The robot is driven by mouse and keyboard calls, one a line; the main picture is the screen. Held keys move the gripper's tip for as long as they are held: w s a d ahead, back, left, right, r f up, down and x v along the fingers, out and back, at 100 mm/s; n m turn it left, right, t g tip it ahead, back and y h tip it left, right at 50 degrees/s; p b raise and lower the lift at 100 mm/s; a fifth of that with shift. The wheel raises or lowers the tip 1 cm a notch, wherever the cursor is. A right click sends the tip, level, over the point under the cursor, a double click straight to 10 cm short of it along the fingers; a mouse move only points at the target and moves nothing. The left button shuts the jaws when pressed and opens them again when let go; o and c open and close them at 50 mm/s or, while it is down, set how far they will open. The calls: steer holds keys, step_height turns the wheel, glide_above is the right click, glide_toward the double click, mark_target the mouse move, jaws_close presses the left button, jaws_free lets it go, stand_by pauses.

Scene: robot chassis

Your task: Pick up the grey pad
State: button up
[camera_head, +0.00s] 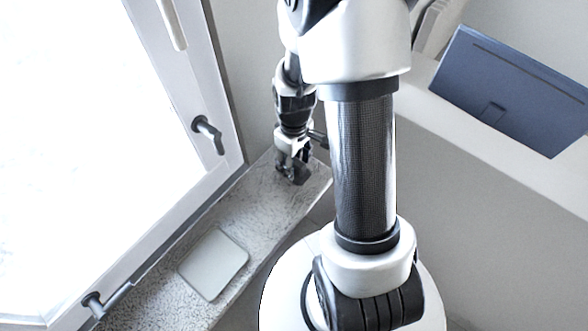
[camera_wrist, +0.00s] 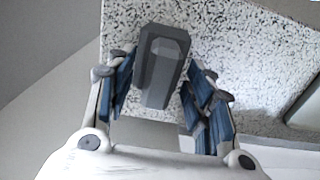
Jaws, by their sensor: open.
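A small dark grey block with bevelled edges (camera_wrist: 163,65) lies on the speckled sill in the wrist view. It is between my gripper's (camera_wrist: 163,82) two blue-lined fingers, which stand apart on either side of it. I cannot tell if either finger touches it. In the head view my gripper (camera_head: 292,163) is low at the far end of the sill, and the dark block (camera_head: 297,176) shows partly at its fingertips. A flat pale grey square pad (camera_head: 213,263) with rounded corners lies nearer on the same sill, apart from my gripper. Which one is the named pad is unclear.
The speckled sill (camera_head: 155,297) runs beside a bright window with a handle (camera_head: 209,134) and a lower latch (camera_head: 95,305). A wall rises behind my gripper. A blue panel (camera_head: 510,88) is at the upper right. The sill between the block and the pale pad is clear.

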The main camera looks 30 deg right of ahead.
steer(key=shift+f, duration=0.25)
steer(key=shift+c, duration=0.4)
jaws_close()
